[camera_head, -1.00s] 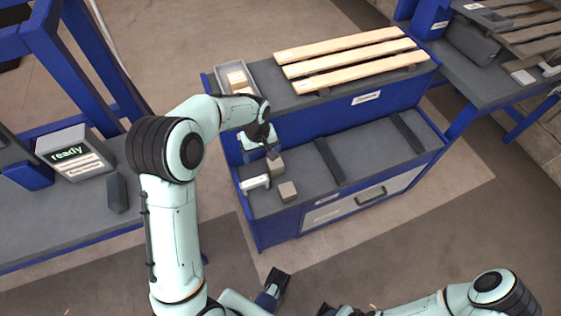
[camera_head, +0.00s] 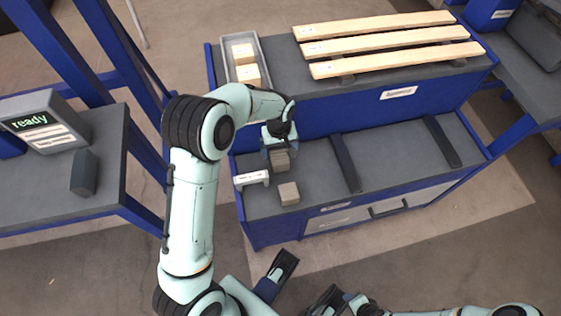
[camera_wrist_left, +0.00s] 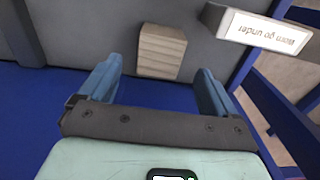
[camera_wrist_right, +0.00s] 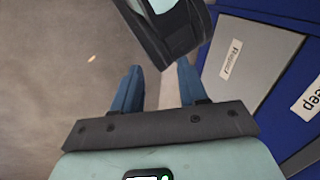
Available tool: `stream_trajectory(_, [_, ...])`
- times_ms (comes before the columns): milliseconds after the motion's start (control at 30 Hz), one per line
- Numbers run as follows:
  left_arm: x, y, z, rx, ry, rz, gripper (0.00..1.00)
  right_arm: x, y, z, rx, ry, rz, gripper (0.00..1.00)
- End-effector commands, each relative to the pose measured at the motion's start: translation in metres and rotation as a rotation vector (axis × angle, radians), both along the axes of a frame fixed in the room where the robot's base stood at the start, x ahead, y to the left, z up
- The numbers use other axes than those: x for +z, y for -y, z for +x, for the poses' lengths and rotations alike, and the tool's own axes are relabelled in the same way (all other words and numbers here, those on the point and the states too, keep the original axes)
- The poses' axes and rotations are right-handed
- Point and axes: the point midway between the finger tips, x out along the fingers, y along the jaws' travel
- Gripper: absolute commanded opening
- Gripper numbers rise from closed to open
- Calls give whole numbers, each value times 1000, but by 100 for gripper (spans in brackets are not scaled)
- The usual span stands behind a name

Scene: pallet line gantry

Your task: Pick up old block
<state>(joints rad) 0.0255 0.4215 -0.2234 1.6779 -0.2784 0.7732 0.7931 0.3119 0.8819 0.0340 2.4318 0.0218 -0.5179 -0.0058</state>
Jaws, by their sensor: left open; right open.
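Two worn grey-brown blocks lie on the lower deck of the blue bench: one block (camera_head: 281,161) right by my left gripper (camera_head: 279,148), the other block (camera_head: 289,193) apart, nearer the front edge. My left gripper is open, above and behind the first block. In the left wrist view, that block (camera_wrist_left: 161,52) shows centred between the open fingertips, with gaps on both sides and no visible contact. My right gripper (camera_wrist_right: 158,86) is open and empty, away from the blocks, over the floor near the bench's drawer front.
A white sign (camera_wrist_left: 258,28) reading "worn go under" stands left of the blocks on the deck (camera_head: 395,150). A grey tray (camera_head: 230,70) on the upper deck holds pale blocks (camera_head: 248,75). Pale planks (camera_head: 390,48) lie beside it. Dark bars (camera_head: 338,164) cross the lower deck.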

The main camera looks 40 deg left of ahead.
Motion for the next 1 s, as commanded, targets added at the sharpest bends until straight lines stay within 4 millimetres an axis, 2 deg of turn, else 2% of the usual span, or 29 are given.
stream_trajectory(33, [-10, 0, 0, 0, -3, 0, 92, -4, 2, 3, -3, 7, -4, 43])
stream_trajectory(100, [-16, 0, 0, 0, -1, 0, 92, -5, 3, 6, -7, 15, -7, 43])
stream_trajectory(367, [-32, 0, -1, 0, -1, 0, 92, -11, 6, 13, -14, 35, -17, 43])
stream_trajectory(600, [-68, 1, -2, 1, -3, 0, 92, -23, 15, 30, -33, 79, -39, 43])
stream_trajectory(867, [-72, 2, -1, 0, 1, 0, 92, -23, 17, 33, -36, 87, -43, 43])
stream_trajectory(967, [-72, 2, -1, 0, 1, -1, 62, -23, 16, 33, -36, 87, -43, 43])
stream_trajectory(1000, [-72, 2, -1, 0, 0, 0, 49, -23, 16, 33, -36, 86, -42, 43])
